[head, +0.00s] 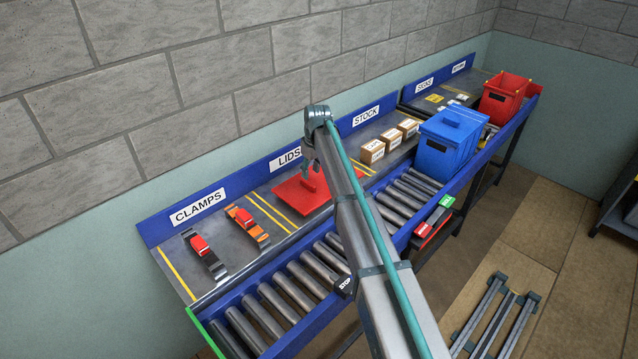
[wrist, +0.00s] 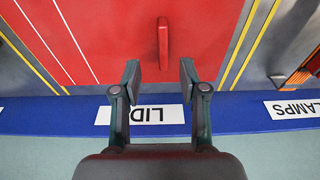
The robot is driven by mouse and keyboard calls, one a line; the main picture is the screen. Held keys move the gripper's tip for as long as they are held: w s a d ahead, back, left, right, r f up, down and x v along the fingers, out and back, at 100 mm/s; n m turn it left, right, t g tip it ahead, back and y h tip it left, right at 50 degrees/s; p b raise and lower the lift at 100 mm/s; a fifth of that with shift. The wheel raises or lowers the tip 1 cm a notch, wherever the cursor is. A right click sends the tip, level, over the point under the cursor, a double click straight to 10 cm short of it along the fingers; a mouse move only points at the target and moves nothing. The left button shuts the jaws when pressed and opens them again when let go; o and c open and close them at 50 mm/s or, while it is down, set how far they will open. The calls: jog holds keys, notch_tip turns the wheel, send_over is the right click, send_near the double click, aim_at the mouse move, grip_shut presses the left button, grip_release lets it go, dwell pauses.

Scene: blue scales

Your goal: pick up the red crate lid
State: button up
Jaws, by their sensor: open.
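The red crate lid (head: 288,194) lies flat on the bench in the bay labelled LIDS. It also fills the upper middle of the wrist view (wrist: 100,35). Its raised red handle (wrist: 163,42) is upright in that picture, with its lower end in line with the gap between my fingertips. My gripper (head: 309,172) is open and empty, pointing down over the lid; both fingers show in the wrist view (wrist: 159,76), one on each side of the handle's line. I cannot tell the exact height of the fingertips above the handle. My gripper and arm hide part of the lid in the head view.
Two clamps (head: 203,253) lie left of the lid. Several cardboard boxes (head: 373,151) stand in the STOCK bay. A blue crate (head: 447,143) and a red crate (head: 502,100) stand farther right. The roller conveyor (head: 290,290) runs along the front; a blue labelled backboard (wrist: 60,115) stands behind.

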aim_at(308, 182)
jog(key=shift+w+a+f+p, duration=0.15)
jog(key=shift+f+p, duration=0.3)
jog(key=shift+f, duration=0.55)
jog(key=shift+a+f+p, duration=0.2)
jog(key=shift+f+p, duration=0.25)
jog(key=shift+f, duration=0.5)
jog(key=shift+w+a+f+p, duration=0.15)
jog(key=shift+f+p, duration=0.3)
jog(key=shift+f, duration=0.55)
jog(key=shift+s, duration=0.1)
grip_shut()
